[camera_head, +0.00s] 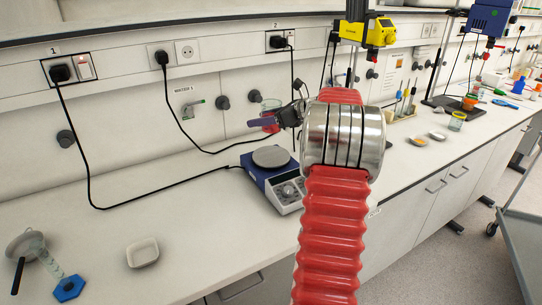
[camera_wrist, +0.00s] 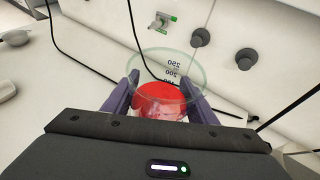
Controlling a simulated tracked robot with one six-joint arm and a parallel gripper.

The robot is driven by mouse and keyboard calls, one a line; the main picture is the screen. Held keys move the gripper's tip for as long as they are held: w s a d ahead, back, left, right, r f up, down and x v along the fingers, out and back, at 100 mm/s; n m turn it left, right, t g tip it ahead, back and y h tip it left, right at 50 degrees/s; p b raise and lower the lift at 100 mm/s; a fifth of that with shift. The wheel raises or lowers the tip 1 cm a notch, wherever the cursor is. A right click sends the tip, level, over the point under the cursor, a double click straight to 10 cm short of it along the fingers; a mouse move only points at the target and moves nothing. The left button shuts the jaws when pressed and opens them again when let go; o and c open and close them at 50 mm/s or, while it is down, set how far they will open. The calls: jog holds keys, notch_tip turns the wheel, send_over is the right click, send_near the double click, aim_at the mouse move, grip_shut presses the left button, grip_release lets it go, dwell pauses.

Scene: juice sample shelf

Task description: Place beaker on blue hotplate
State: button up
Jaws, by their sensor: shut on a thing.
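My gripper (camera_head: 277,120) is shut on a glass beaker (camera_head: 270,116) with red liquid in it. In the wrist view the beaker (camera_wrist: 165,85) sits between the two purple fingers of my gripper (camera_wrist: 160,95), with its volume marks facing the wall. The blue hotplate (camera_head: 272,178) stands on the bench, with a round grey plate on top and a knob on its front. In the head view the beaker is held up above and behind the hotplate, apart from it. My arm hides part of the bench to the right of the hotplate.
A black cable (camera_head: 170,199) runs over the bench to the hotplate. A white dish (camera_head: 142,252) and a cylinder with a blue foot (camera_head: 68,288) are at the left. A yellow stirrer (camera_head: 380,32) stands behind my arm. The bench left of the hotplate is mostly clear.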

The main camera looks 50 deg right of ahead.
send_over(263, 152)
jog(key=shift+a+f, duration=0.1)
jog(key=shift+f, duration=2.35)
jog(key=shift+f, duration=2.5)
jog(key=shift+f, duration=0.1)
jog(key=o, duration=1.2)
jog(key=shift+o, duration=0.2)
